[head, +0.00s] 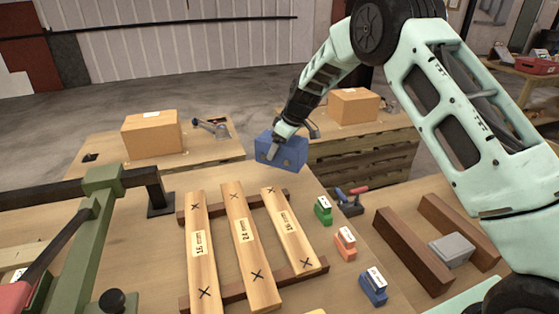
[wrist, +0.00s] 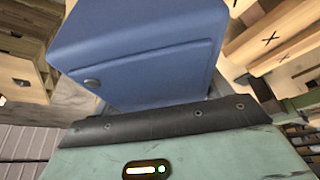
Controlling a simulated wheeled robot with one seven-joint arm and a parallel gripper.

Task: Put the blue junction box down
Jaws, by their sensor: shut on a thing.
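The blue junction box (head: 283,153) is in my gripper (head: 276,147), at the far edge of the near workbench in the head view. In the wrist view the blue box (wrist: 140,55) fills the upper middle, close against my gripper. The jaws are shut on it; the fingertips are mostly hidden. The head view does not show clearly whether the box touches the bench top or hangs above it.
Three labelled planks (head: 241,246) lie on the near bench. Green (head: 323,210), orange (head: 345,243) and blue (head: 373,287) small blocks stand to their right. Brown beams (head: 412,250) flank a grey box (head: 451,249). Cardboard boxes (head: 152,134) (head: 354,106) stand on tables behind. A green clamp-like frame (head: 92,225) is at left.

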